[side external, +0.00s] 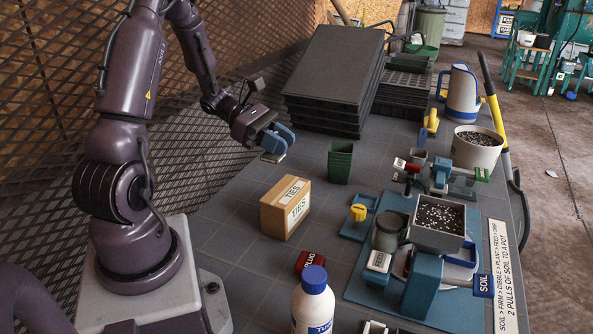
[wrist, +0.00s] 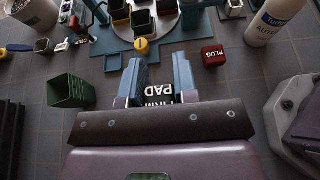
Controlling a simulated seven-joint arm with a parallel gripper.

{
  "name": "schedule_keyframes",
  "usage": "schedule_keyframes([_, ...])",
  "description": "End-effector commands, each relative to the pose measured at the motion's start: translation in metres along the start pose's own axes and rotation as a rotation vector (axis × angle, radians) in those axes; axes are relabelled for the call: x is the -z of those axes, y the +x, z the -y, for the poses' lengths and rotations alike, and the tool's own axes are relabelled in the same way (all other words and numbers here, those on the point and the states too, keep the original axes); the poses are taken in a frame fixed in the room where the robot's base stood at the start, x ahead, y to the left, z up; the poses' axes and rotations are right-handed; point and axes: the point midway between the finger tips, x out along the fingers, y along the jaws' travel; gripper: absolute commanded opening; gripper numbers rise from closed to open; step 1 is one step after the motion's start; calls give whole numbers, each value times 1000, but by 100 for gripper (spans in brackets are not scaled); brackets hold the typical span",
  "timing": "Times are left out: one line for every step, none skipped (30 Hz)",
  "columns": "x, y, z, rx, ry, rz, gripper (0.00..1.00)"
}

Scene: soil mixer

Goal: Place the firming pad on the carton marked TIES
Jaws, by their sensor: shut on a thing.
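My gripper (side external: 277,140) is in the air above the table, behind and above the carton in the side view. Its blue fingers (wrist: 164,78) are shut on the firming pad (wrist: 160,91), whose white lettering shows between them in the wrist view. In the side view only a pale edge of the pad (side external: 273,158) shows under the fingers. The brown carton marked TIES (side external: 274,216) stands upright on the grey table, with white labels on its top and side. Its top looks bare. I cannot make out the carton in the wrist view.
A green pot (side external: 340,165) stands right of my gripper, behind the carton. A red PLUG block (side external: 311,262) and a white bottle (side external: 313,308) are in front. The teal soil station (side external: 412,285) with a yellow knob (side external: 357,212) is to the right. Black trays (side external: 330,80) are stacked behind.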

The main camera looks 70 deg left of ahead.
Motion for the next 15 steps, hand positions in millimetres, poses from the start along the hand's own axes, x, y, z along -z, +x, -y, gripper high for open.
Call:
schedule_keyframes([5, 6, -13, 4, -1, 0, 3])
schedule_keyframes([11, 9, -18, 4, -4, 0, 3])
schedule_keyframes([19, 14, -24, 3, -5, 1, 3])
schedule_keyframes([24, 17, -28, 3, -4, 2, 3])
schedule_keyframes([28, 20, -33, 3, -4, 1, 3])
schedule_keyframes([34, 24, -38, 3, -3, 1, 3])
schedule_keyframes([37, 26, -42, 2, -2, 0, 3])
schedule_keyframes([40, 28, -44, 2, -2, 1, 3])
schedule_keyframes([43, 30, -48, 1, -1, 1, 3])
schedule_keyframes([45, 31, -50, 1, -1, 1, 3])
schedule_keyframes([47, 32, -52, 0, -1, 1, 3])
schedule_keyframes([48, 33, -53, 0, -1, 1, 3])
schedule_keyframes([49, 34, -54, 0, 0, 0, 3])
schedule_keyframes([51, 35, -56, 0, 0, 0, 3])
schedule_keyframes([55, 37, -59, 1, -1, 1, 3])
